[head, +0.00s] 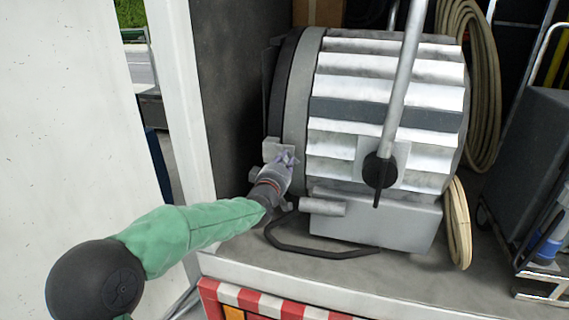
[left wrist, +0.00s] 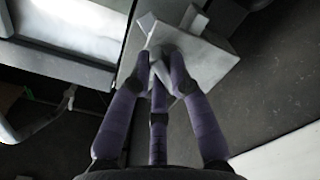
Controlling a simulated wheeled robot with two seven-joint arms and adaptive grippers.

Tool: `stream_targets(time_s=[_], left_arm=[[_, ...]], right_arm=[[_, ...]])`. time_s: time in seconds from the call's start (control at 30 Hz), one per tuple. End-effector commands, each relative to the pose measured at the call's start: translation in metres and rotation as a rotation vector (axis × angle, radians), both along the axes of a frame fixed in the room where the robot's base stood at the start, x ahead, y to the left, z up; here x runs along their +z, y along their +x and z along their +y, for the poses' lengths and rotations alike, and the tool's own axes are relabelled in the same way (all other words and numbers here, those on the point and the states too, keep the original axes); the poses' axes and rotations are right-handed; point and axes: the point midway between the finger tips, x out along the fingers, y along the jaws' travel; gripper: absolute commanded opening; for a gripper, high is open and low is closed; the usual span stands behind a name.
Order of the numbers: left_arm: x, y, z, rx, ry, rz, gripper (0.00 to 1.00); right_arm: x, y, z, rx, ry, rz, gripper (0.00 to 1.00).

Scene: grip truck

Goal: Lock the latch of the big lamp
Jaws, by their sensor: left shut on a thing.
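The big lamp (head: 385,110) is a large grey and white ribbed drum lying on the truck's floor, with a dark ring at its left end. Its latch (head: 277,149) is a pale grey block at the lamp's left front edge. It also shows in the left wrist view (left wrist: 205,55) as a light box. My left gripper (head: 287,160) is at the latch, with its purple fingers (left wrist: 165,70) closed together against the block. The fingers hide part of the latch, so its exact position is unclear. My right gripper is in neither view.
A metal yoke bar (head: 402,75) with a black knob (head: 379,170) crosses the lamp's front. A black cable (head: 320,250) lies below it. Coiled hoses (head: 480,80) hang at right, near a dark wheeled case (head: 545,140).

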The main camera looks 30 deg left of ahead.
Motion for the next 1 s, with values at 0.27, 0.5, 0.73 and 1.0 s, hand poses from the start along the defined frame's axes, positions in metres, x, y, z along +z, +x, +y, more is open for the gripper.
stream_targets(time_s=[0.27,0.5,0.73,1.0], left_arm=[[-0.0026,0.0001,-0.0005,-0.001,0.244,0.059,0.00],[-0.0038,0.0000,-0.0001,-0.001,0.464,0.113,0.00],[-0.0049,0.0000,0.0006,-0.001,0.651,0.158,0.00],[-0.0059,-0.0003,0.0011,-0.002,0.802,0.194,0.00]], right_arm=[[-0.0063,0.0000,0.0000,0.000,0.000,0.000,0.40],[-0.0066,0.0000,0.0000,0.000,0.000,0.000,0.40],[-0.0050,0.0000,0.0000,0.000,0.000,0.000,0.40],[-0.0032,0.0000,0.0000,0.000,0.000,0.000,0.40]])
